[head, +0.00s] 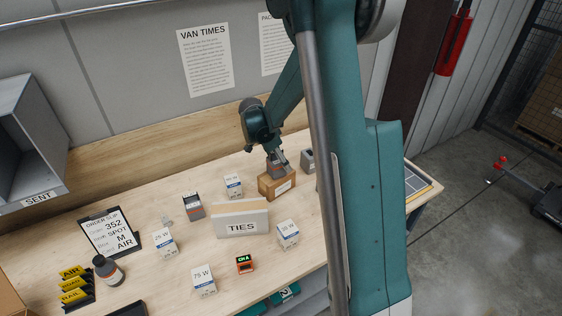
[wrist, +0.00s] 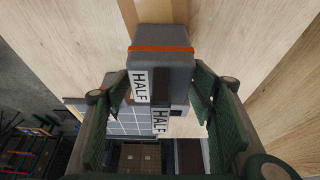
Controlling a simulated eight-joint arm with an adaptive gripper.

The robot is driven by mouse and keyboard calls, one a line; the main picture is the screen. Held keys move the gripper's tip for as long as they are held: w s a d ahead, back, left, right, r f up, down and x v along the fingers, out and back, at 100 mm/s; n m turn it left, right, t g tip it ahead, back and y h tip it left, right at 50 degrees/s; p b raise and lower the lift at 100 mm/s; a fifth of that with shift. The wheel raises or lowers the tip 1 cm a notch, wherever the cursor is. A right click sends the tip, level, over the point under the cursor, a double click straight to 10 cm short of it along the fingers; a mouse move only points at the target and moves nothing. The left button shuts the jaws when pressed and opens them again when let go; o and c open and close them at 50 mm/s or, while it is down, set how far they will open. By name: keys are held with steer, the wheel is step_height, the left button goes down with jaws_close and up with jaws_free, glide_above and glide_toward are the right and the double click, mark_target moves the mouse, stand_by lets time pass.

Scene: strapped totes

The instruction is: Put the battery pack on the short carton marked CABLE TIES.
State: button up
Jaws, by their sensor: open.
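A grey battery pack with an orange strap and a HALF label (wrist: 160,65) is between my gripper's fingers in the wrist view. In the head view the pack (head: 274,170) appears to sit on top of a short brown carton (head: 277,187), whose small white label is too small to read. The carton's tan top (wrist: 143,10) shows at the upper edge of the wrist view. My gripper (head: 277,160) is open, its fingers on either side of the pack with gaps visible. A pale box marked TIES (head: 241,226) stands left of the brown carton.
A second grey pack (head: 307,160) stands just right of the carton. Another dark pack (head: 193,206) is further left. Small white boxes (head: 234,186), (head: 288,233) stand nearby. An orange-framed meter (head: 244,263) lies in front.

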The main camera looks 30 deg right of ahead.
mark_target(271, 162)
steer(key=shift+r, duration=0.1)
steer(key=shift+v, duration=6.05)
steer(key=shift+a, duration=0.1)
steer(key=s+a+r+n+t+y, duration=0.1)
steer(key=s+a+r+n+t, duration=0.1)
steer(key=s+a+r+n, duration=0.45)
steer(key=s+a+r+n+t+y, duration=0.1)
steer(key=s+a+r+n, duration=0.2)
steer(key=s, duration=0.6)
steer(key=s+a+n+t+y, duration=0.1)
steer(key=s+a+n, duration=0.3)
steer(key=s, duration=0.4)
steer(key=s+a+n+t+y, duration=0.1)
steer(key=s+a+n+t, duration=0.2)
steer(key=s, duration=0.5)
steer(key=shift+s+a+r+n, duration=0.35)
steer(key=shift+a+n, duration=0.4)
steer(key=shift+a, duration=0.25)
